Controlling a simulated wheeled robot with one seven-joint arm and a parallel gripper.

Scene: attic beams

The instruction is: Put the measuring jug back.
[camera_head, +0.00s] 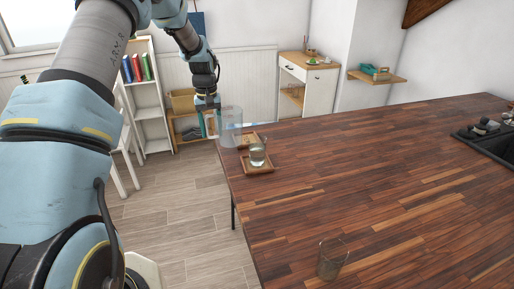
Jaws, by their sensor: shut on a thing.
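The measuring jug (232,124) is a tall clear vessel, seen near the far left corner of the wooden table (350,170). My gripper (211,118) is at its left side and shut on it, probably at the handle; the fingers are small and the exact contact is hard to see. The jug looks upright. I cannot tell whether its base touches the table or hangs just above it.
A glass vessel with liquid (258,155) stands on a small wooden tray (263,171) close to the jug. Another tray (246,141) lies behind it. An empty glass (332,260) stands at the table's front. The table's middle is clear. A dark sink (490,145) is at right.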

